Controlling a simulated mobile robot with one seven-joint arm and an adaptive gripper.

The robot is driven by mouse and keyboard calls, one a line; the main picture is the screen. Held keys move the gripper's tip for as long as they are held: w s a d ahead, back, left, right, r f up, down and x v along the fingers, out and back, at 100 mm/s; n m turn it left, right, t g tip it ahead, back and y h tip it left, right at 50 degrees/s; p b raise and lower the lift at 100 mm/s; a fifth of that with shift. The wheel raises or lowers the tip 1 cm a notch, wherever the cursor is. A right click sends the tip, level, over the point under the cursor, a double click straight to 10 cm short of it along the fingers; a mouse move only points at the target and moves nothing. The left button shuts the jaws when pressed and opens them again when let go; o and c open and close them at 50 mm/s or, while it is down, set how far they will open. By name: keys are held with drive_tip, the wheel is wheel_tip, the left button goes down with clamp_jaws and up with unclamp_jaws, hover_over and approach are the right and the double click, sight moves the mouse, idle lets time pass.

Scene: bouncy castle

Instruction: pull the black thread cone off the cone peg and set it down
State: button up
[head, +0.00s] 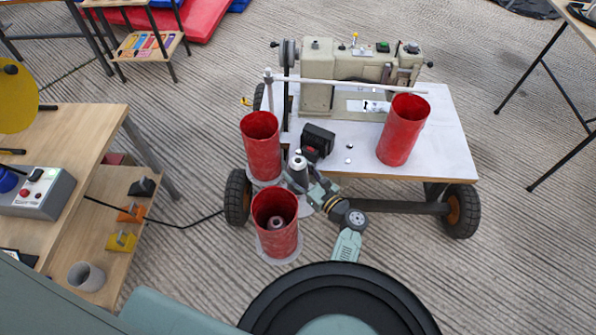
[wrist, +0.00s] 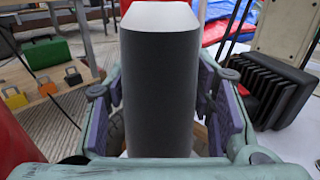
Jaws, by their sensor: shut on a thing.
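The black thread cone (head: 298,177) is dark grey-black with a pale top and stands upright between the red tubes, left of the sewing table. Part of a pale round plate (head: 317,198) shows below.
Red tubes stand close by, behind (head: 261,145) and in front (head: 275,238); the front one has a spool inside. Another red tube (head: 404,130) is on the sewing table (head: 445,150). A black finned box (head: 317,142) is right of the cone. A thread-stand pole (head: 268,90) rises behind.

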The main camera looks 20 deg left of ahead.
sight(304, 169)
drive_tip(key=shift+r, duration=0.35)
drive_tip(key=shift+r+p, duration=1.95)
drive_tip(key=shift+p, duration=0.15)
